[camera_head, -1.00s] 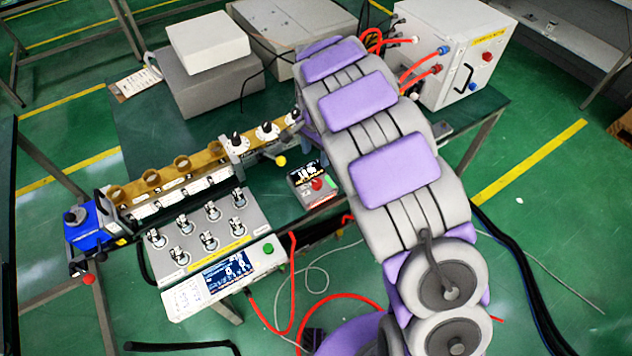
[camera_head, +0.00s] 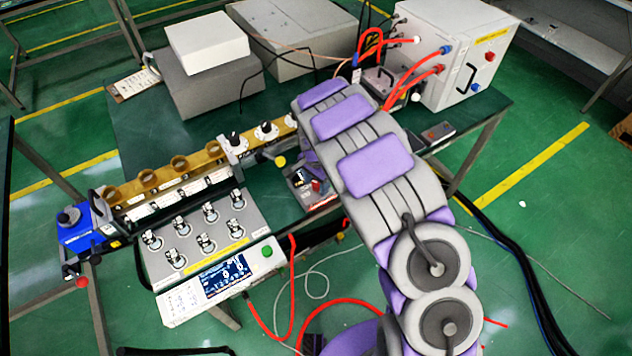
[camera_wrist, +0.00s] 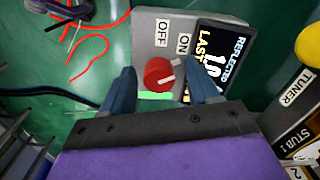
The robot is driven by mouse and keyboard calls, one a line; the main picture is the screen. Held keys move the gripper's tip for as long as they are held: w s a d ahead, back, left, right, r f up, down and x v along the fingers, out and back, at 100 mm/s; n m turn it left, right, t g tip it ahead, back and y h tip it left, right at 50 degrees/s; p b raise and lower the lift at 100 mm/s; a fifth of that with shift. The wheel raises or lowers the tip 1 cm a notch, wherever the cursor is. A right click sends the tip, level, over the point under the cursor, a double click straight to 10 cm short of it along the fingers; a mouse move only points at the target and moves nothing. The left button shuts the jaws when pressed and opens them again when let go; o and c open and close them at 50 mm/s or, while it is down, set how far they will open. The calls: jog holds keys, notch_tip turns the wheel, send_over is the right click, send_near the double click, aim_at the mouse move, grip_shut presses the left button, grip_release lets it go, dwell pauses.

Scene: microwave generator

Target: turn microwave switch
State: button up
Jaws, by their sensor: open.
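The microwave switch is a red round knob (camera_wrist: 160,73) with a pale pointer mark, on a grey box (camera_wrist: 150,25) with OFF and ON labels, in the wrist view. The pointer is directed to the upper right, toward the ON label. My gripper (camera_wrist: 160,88) is open, with one dark finger on each side of the knob, and I see a gap between each finger and the knob.
A display (camera_wrist: 225,62) sits right of the knob. A tuner (camera_wrist: 295,120) and a yellow round part (camera_wrist: 310,44) are at the right of the wrist view. A panel with several silver knobs (camera_head: 205,235) stands left of the box, and red cables (camera_wrist: 85,45) lie left.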

jog(key=c, duration=1)
jog(key=shift+c, duration=0.2)
jog(key=shift+r+n+p, duration=0.1)
jog(key=shift+n+p, duration=0.2)
jog(key=shift+p, duration=0.05)
jog(key=shift+s+n+p, duration=0.1)
jog(key=shift+n+p, duration=0.45)
jog(key=shift+n, duration=0.05)
jog(key=n+p, duration=0.3)
jog(key=n, duration=0.1)
jog(key=shift+r, duration=0.1)
jog(key=n+p, duration=0.3)
jog(key=n, duration=0.3)
jog(key=shift+d+p, duration=0.1)
jog(key=shift+p, duration=0.3)
